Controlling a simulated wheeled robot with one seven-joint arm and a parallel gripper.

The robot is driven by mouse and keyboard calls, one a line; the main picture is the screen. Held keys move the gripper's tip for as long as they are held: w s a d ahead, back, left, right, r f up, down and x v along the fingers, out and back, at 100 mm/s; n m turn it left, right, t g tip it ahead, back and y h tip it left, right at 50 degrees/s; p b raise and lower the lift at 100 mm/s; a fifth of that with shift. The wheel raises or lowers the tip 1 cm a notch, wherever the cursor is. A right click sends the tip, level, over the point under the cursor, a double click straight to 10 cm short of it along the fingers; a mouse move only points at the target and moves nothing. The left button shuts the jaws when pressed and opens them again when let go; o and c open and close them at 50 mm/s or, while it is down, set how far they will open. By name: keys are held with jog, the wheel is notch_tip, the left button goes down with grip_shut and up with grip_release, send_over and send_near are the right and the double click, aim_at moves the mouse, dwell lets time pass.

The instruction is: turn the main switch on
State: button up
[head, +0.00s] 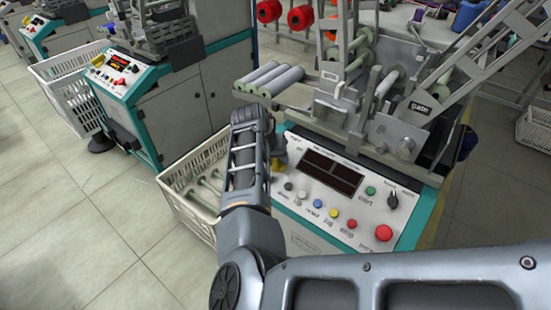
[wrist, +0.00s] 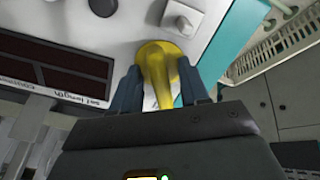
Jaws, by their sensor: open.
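The main switch is a yellow rotary knob on a yellow round base, at the left end of the machine's control panel (head: 338,190). In the head view only a bit of this yellow switch (head: 279,164) shows beside my arm's end. In the wrist view the yellow switch (wrist: 158,62) stands between the two dark fingers of my gripper (wrist: 160,72). The fingers are open, one on each side of the handle. I cannot tell whether they touch it. The switch's markings are hidden.
The panel carries a dark display (head: 331,172), a row of coloured buttons, a red button (head: 383,232) and a black selector knob (head: 392,199). A white basket (head: 190,215) with bobbins stands at the left. The bobbin rollers (head: 270,78) and machine frame rise behind.

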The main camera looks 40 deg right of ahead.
grip_shut()
dwell(0.5)
jog(key=shift+f+m, duration=0.1)
jog(key=shift+m, duration=0.2)
jog(key=m+b, duration=0.1)
jog(key=m, duration=0.3)
jog(key=shift+m+b, duration=0.3)
jog(key=m+b, duration=0.1)
jog(key=m, duration=0.2)
jog(key=shift+m, duration=0.3)
jog(key=shift+s+m+b, duration=0.1)
jog(key=shift+m+b, duration=0.6)
jog(key=shift+m, duration=0.8)
